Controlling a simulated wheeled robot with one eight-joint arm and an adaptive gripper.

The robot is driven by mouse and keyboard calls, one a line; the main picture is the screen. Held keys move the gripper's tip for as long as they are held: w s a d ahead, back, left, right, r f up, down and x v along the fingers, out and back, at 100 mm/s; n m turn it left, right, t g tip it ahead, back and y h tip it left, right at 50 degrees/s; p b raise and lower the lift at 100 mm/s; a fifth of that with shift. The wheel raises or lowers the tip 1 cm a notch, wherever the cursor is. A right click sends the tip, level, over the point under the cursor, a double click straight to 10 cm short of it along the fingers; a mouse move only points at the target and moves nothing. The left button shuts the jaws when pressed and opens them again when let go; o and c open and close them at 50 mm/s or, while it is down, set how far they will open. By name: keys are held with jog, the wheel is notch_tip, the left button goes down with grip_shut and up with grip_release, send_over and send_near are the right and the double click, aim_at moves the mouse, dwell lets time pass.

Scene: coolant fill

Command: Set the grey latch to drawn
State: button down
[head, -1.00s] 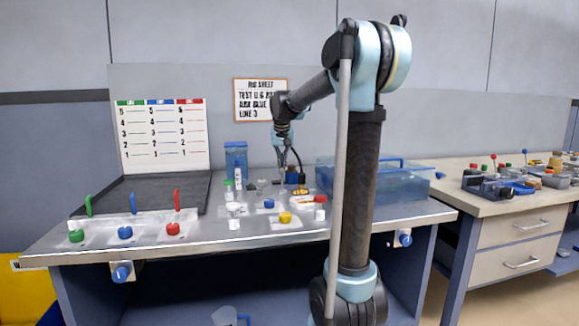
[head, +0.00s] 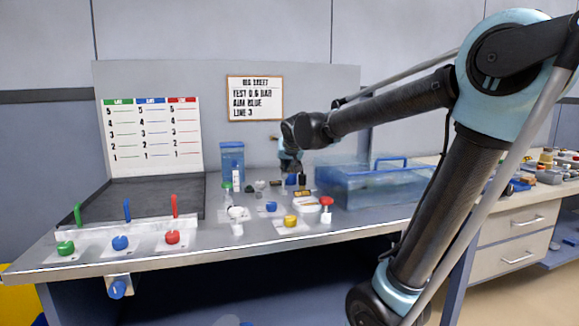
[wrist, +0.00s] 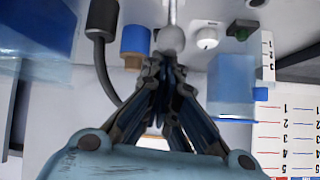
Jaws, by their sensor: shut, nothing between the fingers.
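A grey ball knob (wrist: 171,40) on a pale rod shows at the top middle of the wrist view. It looks like the grey latch; in the head view I cannot pick it out surely among the small parts on the bench. My gripper (wrist: 165,68) is shut and empty, its fingertips just short of the knob or touching it; I cannot tell which. In the head view my gripper (head: 290,168) is over the back of the bench, partly hidden by my wrist. Whether the latch is drawn cannot be made out.
A blue cylinder (wrist: 135,40) and a black hose (wrist: 101,60) stand left of the knob. A white dial (wrist: 207,38) and a blue container (wrist: 231,80) are on its right. A clear blue tank (head: 365,188) stands right of my gripper. Coloured knobs (head: 120,243) line the bench front.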

jog(key=shift+s+d+f, duration=0.1)
jog(key=shift+s+d, duration=0.05)
jog(key=shift+s, duration=0.25)
jog(key=shift+s+d+f, duration=0.15)
jog(key=shift+s+d, duration=0.05)
jog(key=shift+s, duration=0.3)
jog(key=shift+w+r, duration=0.25)
jog(key=shift+w, duration=0.05)
jog(key=w+r+v, duration=0.1)
jog(key=v, duration=0.8)
jog(key=shift+r, duration=0.25)
jog(key=shift+d, duration=0.1)
